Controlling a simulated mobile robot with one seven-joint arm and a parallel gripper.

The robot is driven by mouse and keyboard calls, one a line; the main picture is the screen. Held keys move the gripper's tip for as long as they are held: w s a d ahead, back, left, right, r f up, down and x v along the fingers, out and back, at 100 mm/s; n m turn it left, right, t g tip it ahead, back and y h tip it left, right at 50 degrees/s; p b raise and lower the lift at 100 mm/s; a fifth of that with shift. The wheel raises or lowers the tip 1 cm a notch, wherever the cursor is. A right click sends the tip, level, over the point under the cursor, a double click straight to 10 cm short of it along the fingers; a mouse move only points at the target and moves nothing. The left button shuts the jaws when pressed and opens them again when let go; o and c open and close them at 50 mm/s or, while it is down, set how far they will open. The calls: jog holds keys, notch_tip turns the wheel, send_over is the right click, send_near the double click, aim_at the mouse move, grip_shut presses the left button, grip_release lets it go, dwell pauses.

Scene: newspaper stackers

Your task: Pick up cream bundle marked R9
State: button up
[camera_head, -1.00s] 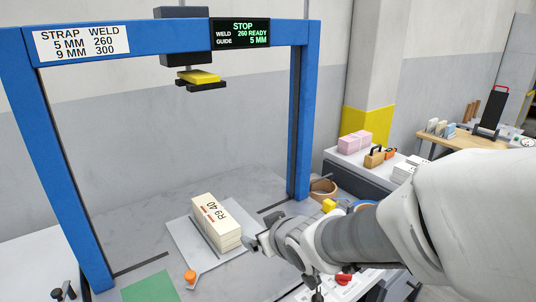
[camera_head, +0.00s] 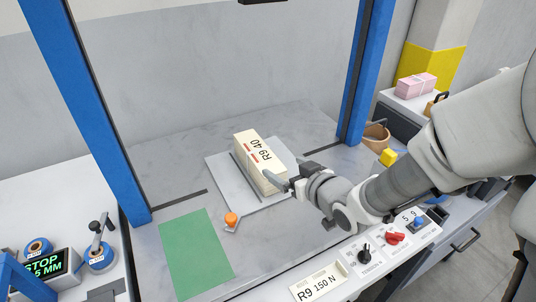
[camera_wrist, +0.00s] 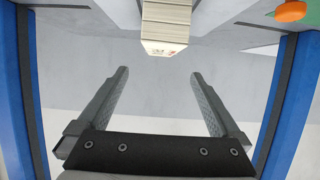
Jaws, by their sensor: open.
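The cream bundle marked R9 40 (camera_head: 257,156) lies on a light grey plate (camera_head: 218,168) on the machine's grey table, inside the blue frame. It is a stack of cream blocks with small red marks and a pale band. In the wrist view the bundle (camera_wrist: 166,22) is at the top middle, beyond the fingertips. My gripper (camera_head: 283,183) is close to the bundle's near right end in the head view. In the wrist view my gripper (camera_wrist: 159,72) has its two dark fingers wide apart with nothing between them. Contact with the bundle cannot be told in the head view.
Blue posts (camera_head: 368,70) stand on both sides. An orange knob (camera_head: 231,219) and a green mat (camera_head: 195,255) are at the front left of the plate. A control panel (camera_head: 385,245) with knobs is at the front edge. A pink bundle (camera_head: 416,84) sits right.

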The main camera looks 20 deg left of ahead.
aim_at(260, 152)
jog(key=b+x, duration=0.1)
jog(key=x, duration=1)
jog(key=shift+s+x, duration=0.2)
jog(key=shift+x, duration=2.35)
jog(key=shift+a, duration=0.1)
grip_shut()
jog(key=shift+a+r, duration=0.1)
jog(key=shift+r, duration=0.1)
